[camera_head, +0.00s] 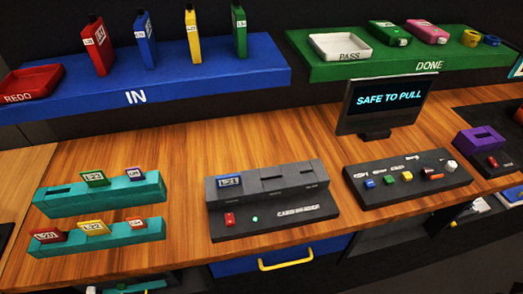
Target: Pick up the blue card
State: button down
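A small blue card (228,181) with a white label stands in the left slot of the dark grey card reader (268,207) on the wooden desk. Only its upper part shows above the slot; the rest is hidden. The reader's other two slots, to the right, look empty. The monitor (383,102) behind it to the right reads "SAFE TO PULL". My gripper is not in view.
Two teal racks (60,203) at the left hold green, purple, red and yellow cards. A black button panel (408,180) stands right of the reader. A blue IN shelf (220,85) and a green DONE shelf (340,71) overhang the back. Bare wood lies between racks and reader.

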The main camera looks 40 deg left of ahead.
aim_at(233, 180)
jog(key=u, duration=2.15)
jog(key=i+j+z, duration=0.4)
jog(key=j, duration=0.15)
